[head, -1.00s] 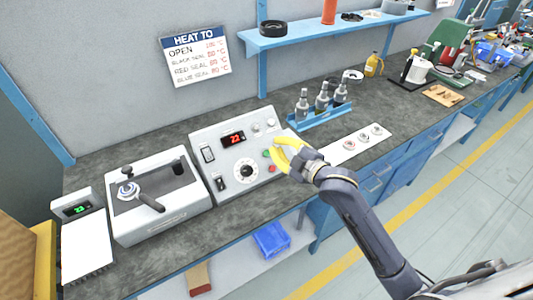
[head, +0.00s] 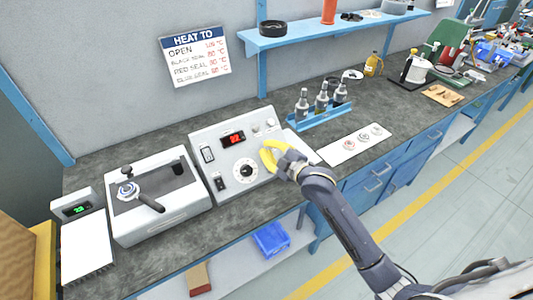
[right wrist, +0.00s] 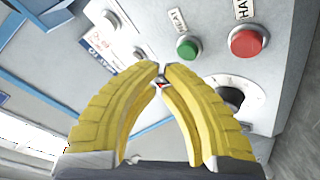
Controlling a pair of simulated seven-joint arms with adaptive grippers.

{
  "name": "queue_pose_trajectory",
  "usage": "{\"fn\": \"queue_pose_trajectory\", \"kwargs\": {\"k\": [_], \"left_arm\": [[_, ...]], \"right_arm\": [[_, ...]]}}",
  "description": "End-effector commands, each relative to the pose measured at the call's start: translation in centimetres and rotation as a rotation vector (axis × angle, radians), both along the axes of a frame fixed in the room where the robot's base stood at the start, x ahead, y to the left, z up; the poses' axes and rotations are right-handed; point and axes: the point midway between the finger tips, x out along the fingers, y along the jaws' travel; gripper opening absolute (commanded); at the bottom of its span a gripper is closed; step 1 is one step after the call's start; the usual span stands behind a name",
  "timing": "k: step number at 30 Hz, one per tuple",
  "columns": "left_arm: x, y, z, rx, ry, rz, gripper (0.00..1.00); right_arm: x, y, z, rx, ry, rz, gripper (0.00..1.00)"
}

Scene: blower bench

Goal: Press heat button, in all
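The control box (head: 225,160) stands on the bench with a red-lit display (head: 233,139) and a dial (head: 245,171). My right gripper (head: 266,152) is in front of the box's right side, hiding the buttons in the head view. In the wrist view its yellow fingertips (right wrist: 161,74) meet with nothing between them, left of and below the green button. My left gripper is not in view.
Left of the box is a white machine with a lever (head: 150,203), then a small unit with a green display (head: 76,210). Behind the gripper, a blue rack (head: 320,119) holds grey bottle-like parts. A white strip with rings (head: 355,143) lies to the right.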

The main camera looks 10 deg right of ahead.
Motion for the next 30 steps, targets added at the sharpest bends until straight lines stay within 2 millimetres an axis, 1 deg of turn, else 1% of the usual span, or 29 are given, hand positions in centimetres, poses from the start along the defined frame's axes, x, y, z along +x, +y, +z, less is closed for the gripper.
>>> {"fn": "queue_pose_trajectory", "kwargs": {"k": [10,11,12,13,30], "left_arm": [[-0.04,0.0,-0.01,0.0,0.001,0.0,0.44],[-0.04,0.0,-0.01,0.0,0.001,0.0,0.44],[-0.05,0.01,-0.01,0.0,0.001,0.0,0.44],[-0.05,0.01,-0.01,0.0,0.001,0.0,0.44],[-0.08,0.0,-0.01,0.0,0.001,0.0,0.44]], "right_arm": [[0.08,0.04,-0.1,-0.001,0.0,0.0,0.0],[0.08,0.03,-0.09,0.0,0.0,0.0,0.05],[0.07,0.03,-0.1,0.0,0.0,0.0,0.0],[0.07,0.03,-0.09,0.0,0.0,0.0,0.0],[0.06,0.03,-0.1,0.0,0.0,0.0,0.0]]}}
